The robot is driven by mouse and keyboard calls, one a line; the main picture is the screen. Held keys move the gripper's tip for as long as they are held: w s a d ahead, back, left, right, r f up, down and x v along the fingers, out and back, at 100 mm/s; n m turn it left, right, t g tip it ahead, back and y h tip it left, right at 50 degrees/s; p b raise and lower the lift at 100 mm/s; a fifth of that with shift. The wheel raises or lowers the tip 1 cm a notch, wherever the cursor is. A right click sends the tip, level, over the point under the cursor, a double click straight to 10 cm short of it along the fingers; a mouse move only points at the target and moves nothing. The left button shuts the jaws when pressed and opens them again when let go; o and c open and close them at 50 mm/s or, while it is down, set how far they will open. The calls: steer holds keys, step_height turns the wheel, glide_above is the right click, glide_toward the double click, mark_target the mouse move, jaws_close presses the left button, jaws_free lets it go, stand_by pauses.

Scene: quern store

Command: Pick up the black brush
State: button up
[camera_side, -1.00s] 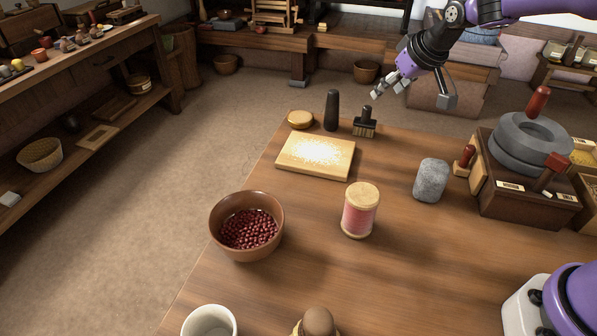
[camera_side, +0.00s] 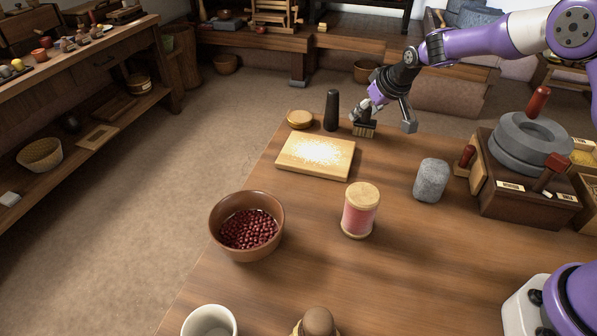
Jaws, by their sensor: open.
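The black brush (camera_side: 365,130) stands upright at the far edge of the wooden table, with pale bristles at its foot. My gripper (camera_side: 382,120) is open and has come down at the brush, its fingers spread wide. One finger is at the brush's upper left and hides its handle; the other finger is apart from it on the right. I cannot tell whether the left finger touches the brush.
A black pestle (camera_side: 332,111) stands close to the left of the brush, beside a round wooden lid (camera_side: 300,119). A floured board (camera_side: 296,166) lies in front. A grey stone (camera_side: 430,180) and a stone quern (camera_side: 530,145) stand to the right.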

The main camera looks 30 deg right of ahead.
jaws_close()
